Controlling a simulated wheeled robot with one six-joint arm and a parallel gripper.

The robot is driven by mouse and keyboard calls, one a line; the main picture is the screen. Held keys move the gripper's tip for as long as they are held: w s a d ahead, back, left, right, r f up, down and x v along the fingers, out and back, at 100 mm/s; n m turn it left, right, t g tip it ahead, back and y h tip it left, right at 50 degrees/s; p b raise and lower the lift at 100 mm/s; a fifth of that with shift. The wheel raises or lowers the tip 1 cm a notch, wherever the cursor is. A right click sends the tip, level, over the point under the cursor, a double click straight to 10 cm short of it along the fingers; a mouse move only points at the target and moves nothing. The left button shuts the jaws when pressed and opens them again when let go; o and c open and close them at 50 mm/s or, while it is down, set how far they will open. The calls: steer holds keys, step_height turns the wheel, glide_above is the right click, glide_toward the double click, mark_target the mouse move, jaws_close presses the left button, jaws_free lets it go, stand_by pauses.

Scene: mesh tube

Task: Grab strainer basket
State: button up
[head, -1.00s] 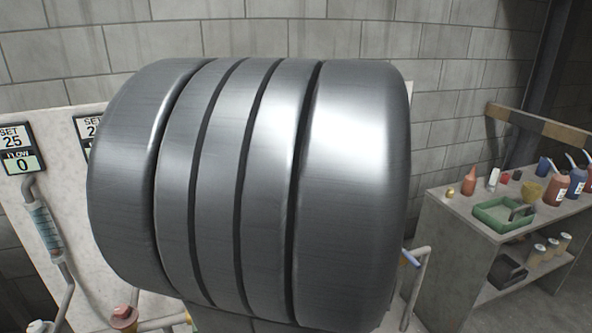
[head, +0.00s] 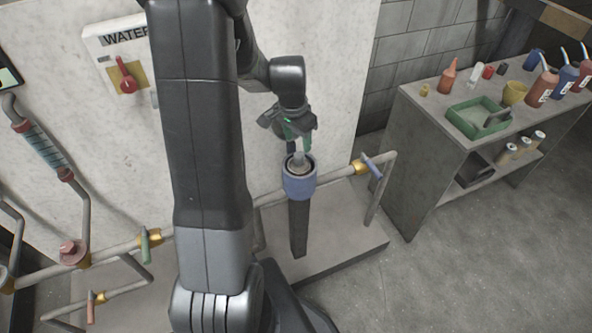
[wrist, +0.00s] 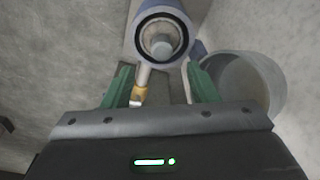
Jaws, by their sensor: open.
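A dark upright housing with a blue collar (head: 299,187) stands on the low slab in the head view. A grey rounded piece (head: 298,162) shows in its open top, probably the strainer basket's top. In the wrist view the blue collar (wrist: 135,25) is at the top centre, with the grey piece (wrist: 162,47) inside its dark ring. My gripper (head: 297,132) has green fingers and is just above the housing in the head view. In the wrist view my gripper (wrist: 162,86) is open, with nothing held between its fingers. The basket's mesh is hidden inside the housing.
Pipes with a brass fitting and blue-handled valve (head: 372,167) run close right of the housing. A red water switch (head: 127,78) is on the wall panel. A side bench (head: 425,180) at right holds a green tray (head: 478,118) and bottles. A translucent round vessel (wrist: 268,72) shows in the wrist view.

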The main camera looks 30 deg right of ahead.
mark_target(299, 155)
steer(key=shift+w+d+f, duration=0.1)
steer(key=shift+d+f, duration=0.05)
steer(key=shift+f, duration=1.25)
steer(key=shift+w+d+f, duration=0.1)
steer(key=shift+d+f, duration=0.05)
steer(key=shift+f, duration=1.2)
steer(key=shift+w+d+f, duration=0.1)
steer(key=shift+d+f, duration=0.05)
steer(key=shift+f, duration=1.25)
steer(key=shift+c, duration=0.2)
jaws_close()
